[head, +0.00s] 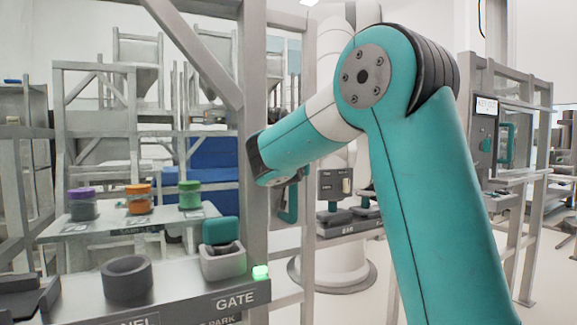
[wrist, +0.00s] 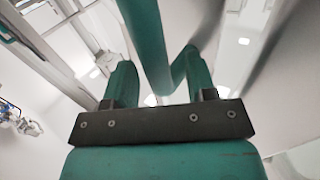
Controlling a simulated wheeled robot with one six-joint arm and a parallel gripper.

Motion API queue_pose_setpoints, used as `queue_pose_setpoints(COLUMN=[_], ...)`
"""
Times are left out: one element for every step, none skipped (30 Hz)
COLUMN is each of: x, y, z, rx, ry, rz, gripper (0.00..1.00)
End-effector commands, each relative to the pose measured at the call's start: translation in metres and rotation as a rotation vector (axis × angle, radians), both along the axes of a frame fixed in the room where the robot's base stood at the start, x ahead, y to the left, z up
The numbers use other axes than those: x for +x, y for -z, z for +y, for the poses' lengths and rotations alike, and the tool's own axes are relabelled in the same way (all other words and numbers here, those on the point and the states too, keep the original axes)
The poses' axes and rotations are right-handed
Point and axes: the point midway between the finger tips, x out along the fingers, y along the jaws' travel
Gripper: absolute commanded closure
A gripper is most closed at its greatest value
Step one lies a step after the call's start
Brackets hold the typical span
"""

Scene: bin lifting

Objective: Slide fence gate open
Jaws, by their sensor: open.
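A teal bar handle (wrist: 148,40) shows in the wrist view. It comes down from the top edge and bends to the right. My gripper (wrist: 157,68) is open, with its two teal fingers on either side of the bent part of the handle; whether either finger touches it I cannot tell. In the head view a teal handle (head: 290,204) stands beside a grey metal post, just below my forearm. My gripper is hidden behind my arm there. The gate panel itself is not clearly distinguishable from the grey framing.
A grey console (head: 190,298) marked GATE carries a lit green lamp (head: 261,272) and a teal-lidded switch (head: 221,240). Purple, orange and green-lidded jars (head: 138,200) stand on a shelf. Another teal handle (head: 505,145) is on a frame at right. A thick post stands beside my forearm.

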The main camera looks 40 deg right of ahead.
Motion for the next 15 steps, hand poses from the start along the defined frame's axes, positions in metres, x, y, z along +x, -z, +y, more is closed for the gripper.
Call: queue_pose_setpoints(x=[-0.005,-0.009,-0.015,-0.019,-0.024,-0.032,-0.036,-0.041,-0.048,-0.054,-0.058,-0.065,-0.07,-0.074,-0.079], y=[0.002,0.001,0.002,0.002,0.002,0.002,0.002,0.002,0.002,0.002,0.002,0.002,0.002,0.002,0.002], z=[0.008,0.012,0.019,0.025,0.031,0.039,0.045,0.052,0.059,0.065,0.071,0.079,0.084,0.09,0.097], rx=[0.001,0.001,0.001,0.001,0.001,0.001,0.0,0.001,0.001,0.001,0.001,0.001,0.001,0.002,0.001], ry=[-0.004,-0.005,-0.006,-0.006,-0.007,-0.008,-0.008,-0.009,-0.009,-0.009,-0.009,-0.009,-0.01,-0.01,-0.01], rz=[0.001,-0.001,-0.001,-0.001,-0.001,-0.002,-0.001,-0.001,-0.002,-0.002,-0.001,-0.002,-0.002,-0.001,-0.001], gripper=[0.49,0.49,0.49,0.49,0.49,0.49,0.49,0.49,0.49,0.49,0.49,0.49,0.49,0.49,0.49])
